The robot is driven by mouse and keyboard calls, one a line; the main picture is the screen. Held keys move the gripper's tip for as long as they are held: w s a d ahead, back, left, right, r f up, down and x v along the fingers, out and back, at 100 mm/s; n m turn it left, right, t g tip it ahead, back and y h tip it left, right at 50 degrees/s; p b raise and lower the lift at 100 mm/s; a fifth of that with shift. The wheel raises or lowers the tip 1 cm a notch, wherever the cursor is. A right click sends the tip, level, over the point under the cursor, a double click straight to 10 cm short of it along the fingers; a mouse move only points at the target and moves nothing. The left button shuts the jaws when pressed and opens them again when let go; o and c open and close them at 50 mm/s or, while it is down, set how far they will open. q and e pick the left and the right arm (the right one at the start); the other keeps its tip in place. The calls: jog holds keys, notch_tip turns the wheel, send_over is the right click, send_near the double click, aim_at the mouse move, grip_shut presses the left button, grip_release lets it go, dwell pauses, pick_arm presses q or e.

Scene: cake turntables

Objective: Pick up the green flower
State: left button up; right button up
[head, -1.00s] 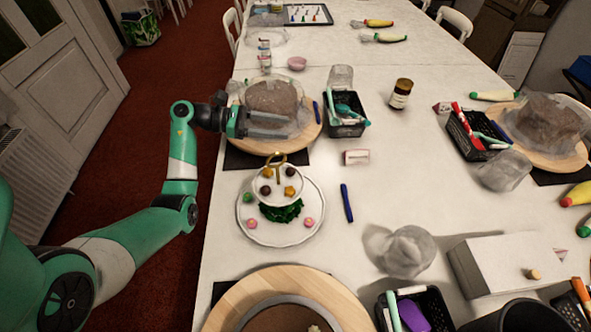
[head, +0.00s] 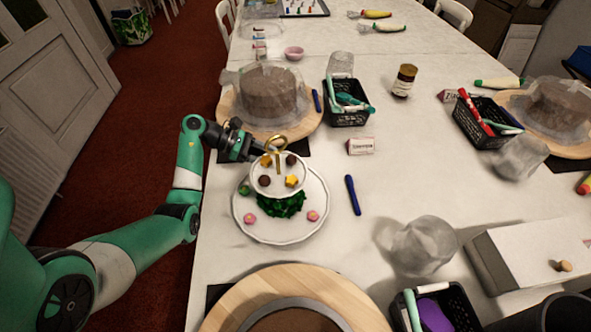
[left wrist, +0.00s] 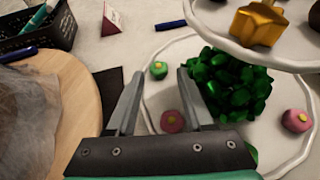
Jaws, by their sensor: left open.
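A two-tier white stand (head: 245,232) holds small flowers. On its lower plate in the left wrist view (left wrist: 152,100) lies a green flower (left wrist: 158,69) with a yellow centre, just past and between my fingertips. Another green flower (left wrist: 251,154) shows partly behind my right finger's base; a green flower (head: 245,190) also shows at the plate's left in the head view. My left gripper (left wrist: 158,82) is open and empty above the plate. In the head view its fingers (head: 260,152) are partly hidden by the upper tier. My right gripper is not in view.
A dark green leafy clump (left wrist: 232,83) stands beside my right finger, under the upper tier (left wrist: 225,43). Pink flowers (left wrist: 172,121) lie on the lower plate. A covered cake (head: 270,92) on a board stands behind. A blue pen (head: 352,195) lies right of the stand.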

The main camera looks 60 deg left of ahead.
pick_arm(q)
jog(key=b+x, duration=0.1)
jog(key=x, duration=0.1)
jog(key=b+x, duration=0.1)
jog(key=x, duration=0.1)
jog(key=shift+w+f, duration=0.15)
jog(key=shift+f, duration=0.2)
jog(key=shift+w, duration=0.2)
grip_shut()
notch_tip(320, 180, up, 9)
jog(key=p, duration=0.4)
jog(key=shift+p, duration=0.3)
jog(key=shift+r, duration=0.6)
